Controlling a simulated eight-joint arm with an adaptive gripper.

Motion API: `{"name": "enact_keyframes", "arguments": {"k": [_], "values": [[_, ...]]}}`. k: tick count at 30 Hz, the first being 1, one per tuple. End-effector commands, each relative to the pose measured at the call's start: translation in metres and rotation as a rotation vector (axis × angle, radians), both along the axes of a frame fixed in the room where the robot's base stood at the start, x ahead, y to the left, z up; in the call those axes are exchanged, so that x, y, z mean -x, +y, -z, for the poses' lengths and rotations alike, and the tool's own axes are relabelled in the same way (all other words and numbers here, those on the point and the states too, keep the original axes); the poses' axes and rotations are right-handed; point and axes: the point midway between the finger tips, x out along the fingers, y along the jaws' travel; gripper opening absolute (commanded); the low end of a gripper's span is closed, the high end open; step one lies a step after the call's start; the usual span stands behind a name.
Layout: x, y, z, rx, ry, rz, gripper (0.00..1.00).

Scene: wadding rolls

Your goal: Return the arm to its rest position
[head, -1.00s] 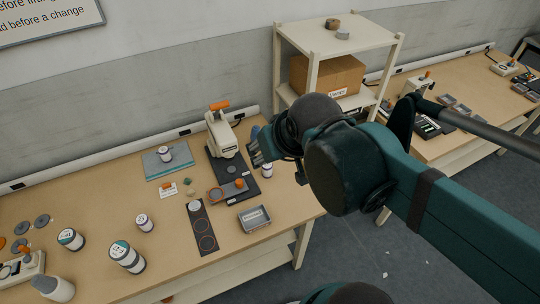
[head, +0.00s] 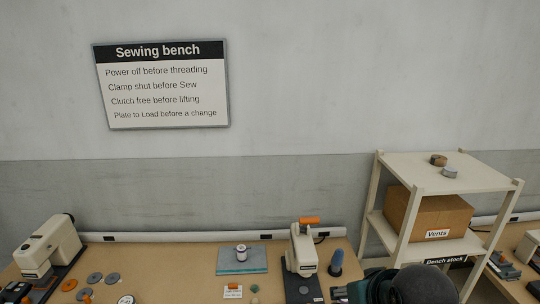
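Part of my arm (head: 405,286), a dark rounded joint with a teal edge, shows at the bottom of the head view, right of centre. It is in front of the right end of the bench. The rest of the arm is below the frame. My gripper's fingers do not show, so I cannot see whether it is open or holds anything.
A spool (head: 241,252) sits on a teal pad (head: 255,262). Another machine (head: 45,247) is at far left. A shelf (head: 445,170) holding a box (head: 425,212) stands right.

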Motion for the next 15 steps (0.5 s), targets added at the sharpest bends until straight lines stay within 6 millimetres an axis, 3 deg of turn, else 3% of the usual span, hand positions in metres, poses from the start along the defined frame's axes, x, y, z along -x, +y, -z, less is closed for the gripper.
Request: {"name": "enact_keyframes", "arguments": {"k": [1, 6, 15], "values": [[0.000, 0.000, 0.013, 0.000, 0.000, 0.000, 0.43], [0.000, 0.000, 0.030, 0.000, 0.000, 0.000, 0.43], [0.000, 0.000, 0.037, 0.000, 0.000, 0.000, 0.43]]}}
